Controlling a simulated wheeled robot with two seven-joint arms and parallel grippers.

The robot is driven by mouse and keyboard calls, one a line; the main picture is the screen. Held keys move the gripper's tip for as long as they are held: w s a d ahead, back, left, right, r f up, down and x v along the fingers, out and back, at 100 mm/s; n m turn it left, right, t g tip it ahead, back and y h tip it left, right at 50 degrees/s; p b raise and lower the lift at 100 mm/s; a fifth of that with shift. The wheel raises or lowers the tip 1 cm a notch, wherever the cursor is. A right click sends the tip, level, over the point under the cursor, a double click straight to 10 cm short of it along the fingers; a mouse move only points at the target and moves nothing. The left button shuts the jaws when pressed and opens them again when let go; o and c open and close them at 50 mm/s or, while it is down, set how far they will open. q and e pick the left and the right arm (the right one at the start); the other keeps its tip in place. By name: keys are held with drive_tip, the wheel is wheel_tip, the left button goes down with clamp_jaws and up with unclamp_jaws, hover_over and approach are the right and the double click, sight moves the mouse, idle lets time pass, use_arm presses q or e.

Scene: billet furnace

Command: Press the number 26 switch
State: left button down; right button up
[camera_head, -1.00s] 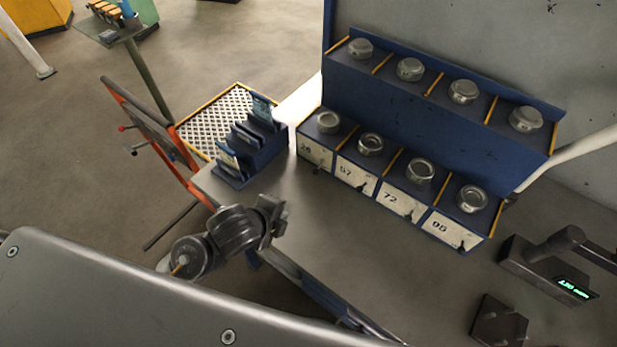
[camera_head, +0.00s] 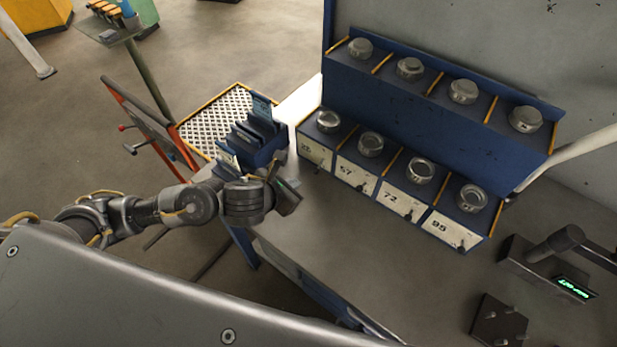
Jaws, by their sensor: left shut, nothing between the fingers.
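The bin labelled 26 (camera_head: 313,151) is the leftmost of the lower row on the blue rack. A small dark switch (camera_head: 318,169) sits at the lower edge of its label. My left gripper (camera_head: 292,188) is shut and empty, over the left part of the grey bench. It is a little left of and nearer than the number 26 switch, apart from it. My right gripper is not in view.
Bins 57, 72 and 95 (camera_head: 452,232) continue rightward, each with a similar switch. A blue slotted holder (camera_head: 270,152) stands left of the rack. A gauge with a green display (camera_head: 573,288) is at right. The bench (camera_head: 370,245) between is clear.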

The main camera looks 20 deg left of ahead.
sight(319, 166)
use_arm(q)
drive_tip(key=x, duration=1)
drive_tip(key=shift+w+d, duration=0.1)
